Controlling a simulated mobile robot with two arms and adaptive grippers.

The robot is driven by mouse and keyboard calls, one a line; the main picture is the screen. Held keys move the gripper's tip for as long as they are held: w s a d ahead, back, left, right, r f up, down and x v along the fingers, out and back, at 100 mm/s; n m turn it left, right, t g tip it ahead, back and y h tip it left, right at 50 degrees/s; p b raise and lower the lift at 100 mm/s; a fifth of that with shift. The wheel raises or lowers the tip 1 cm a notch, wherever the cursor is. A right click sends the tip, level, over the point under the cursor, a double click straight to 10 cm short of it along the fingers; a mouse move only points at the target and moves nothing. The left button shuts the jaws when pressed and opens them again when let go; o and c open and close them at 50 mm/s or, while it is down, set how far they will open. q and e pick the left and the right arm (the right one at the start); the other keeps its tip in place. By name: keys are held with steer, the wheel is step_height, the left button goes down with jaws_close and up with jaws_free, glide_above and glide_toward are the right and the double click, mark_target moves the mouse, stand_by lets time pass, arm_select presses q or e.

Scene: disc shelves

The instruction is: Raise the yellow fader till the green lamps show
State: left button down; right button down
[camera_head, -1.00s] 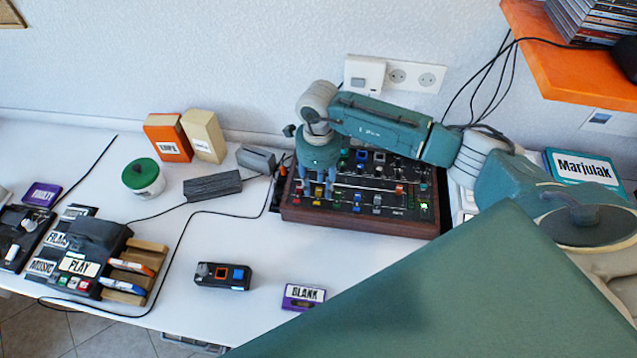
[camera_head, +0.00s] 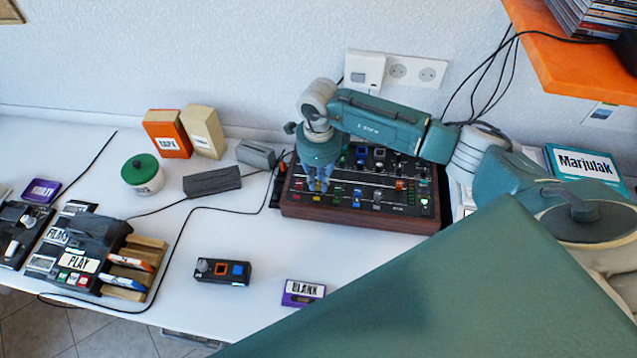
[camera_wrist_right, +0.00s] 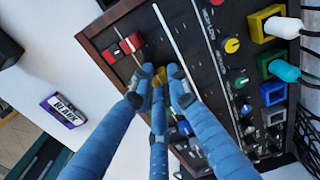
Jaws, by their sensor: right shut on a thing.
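The mixer (camera_head: 360,214) is a dark panel in a brown wooden case, with rows of coloured faders, knobs and buttons. My right gripper (camera_head: 320,188) points down onto its left part. In the right wrist view the blue fingers (camera_wrist_right: 159,76) are shut around a small yellow fader cap (camera_wrist_right: 157,83), which they mostly hide. I cannot make out lit green lamps clearly. My left gripper is not in view.
A small black box (camera_head: 222,272) and a purple BLANK cassette (camera_head: 303,292) lie in front of the mixer. A grey block (camera_head: 212,183) and a cable lie to its left. An orange shelf (camera_head: 580,65) hangs at upper right.

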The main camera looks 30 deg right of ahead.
steer(key=shift+w+d+f+b, duration=0.2)
steer(key=shift+w+d+b, duration=0.3)
steer(key=shift+w, duration=0.1)
steer(key=shift+w+d, duration=0.15)
steer(key=shift+w, duration=0.2)
steer(key=shift+d+r, duration=0.1)
steer(key=shift+r, duration=0.1)
steer(key=c, duration=1.6)
jaws_free()
steer(key=shift+c, duration=0.2)
steer(key=shift+r, duration=0.2)
step_height(320, 180, up, 12)
steer(key=shift+f, duration=0.15)
